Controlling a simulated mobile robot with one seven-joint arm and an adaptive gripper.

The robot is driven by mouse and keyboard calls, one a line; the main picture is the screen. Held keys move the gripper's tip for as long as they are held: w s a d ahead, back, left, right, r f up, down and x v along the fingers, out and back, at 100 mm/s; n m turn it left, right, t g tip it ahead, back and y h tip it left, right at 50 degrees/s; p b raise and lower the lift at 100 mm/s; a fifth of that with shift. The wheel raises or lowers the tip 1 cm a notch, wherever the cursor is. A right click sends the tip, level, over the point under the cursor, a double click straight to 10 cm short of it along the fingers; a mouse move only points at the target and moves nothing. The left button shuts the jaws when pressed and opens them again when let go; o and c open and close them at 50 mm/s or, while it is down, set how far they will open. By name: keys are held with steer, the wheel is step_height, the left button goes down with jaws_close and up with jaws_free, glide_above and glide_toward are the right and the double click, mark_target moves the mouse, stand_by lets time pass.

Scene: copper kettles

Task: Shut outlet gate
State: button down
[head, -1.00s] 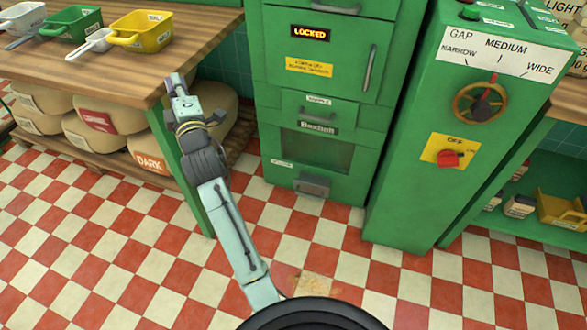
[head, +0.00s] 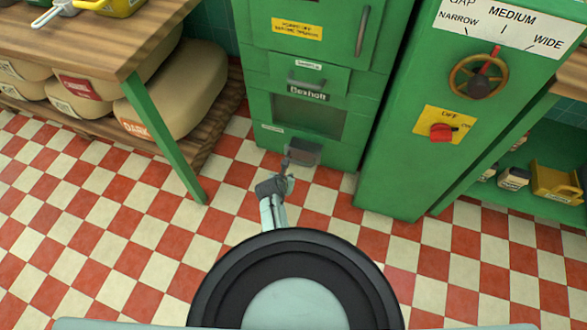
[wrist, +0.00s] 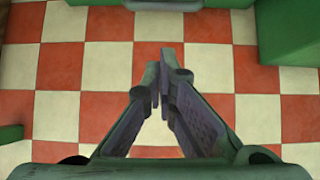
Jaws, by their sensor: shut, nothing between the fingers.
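A grey metal outlet piece (head: 304,151) sticks out low on the front of the green cabinet (head: 345,122), just above the floor. I take it for the outlet gate; I cannot tell how far open it is. My gripper (head: 286,166) is low, just in front of and slightly left of this piece in the head view. In the wrist view my gripper (wrist: 160,68) is shut and empty, with tiled floor below it. A greyish edge at the top of the wrist view (wrist: 163,5) may be the outlet piece. Contact between them is unclear.
A green machine with a gap wheel (head: 478,76) and red knob (head: 441,132) stands at right. A wooden table (head: 128,45), its green leg (head: 172,150) and sacks (head: 180,90) are at left. The checkered floor in front is open.

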steer(key=w+d+f+b, duration=0.2)
steer(key=w+f, duration=0.4)
steer(key=w, duration=0.2)
steer(key=shift+d+b, duration=0.2)
steer(key=shift+b, duration=0.1)
steer(key=shift+w+f, duration=0.1)
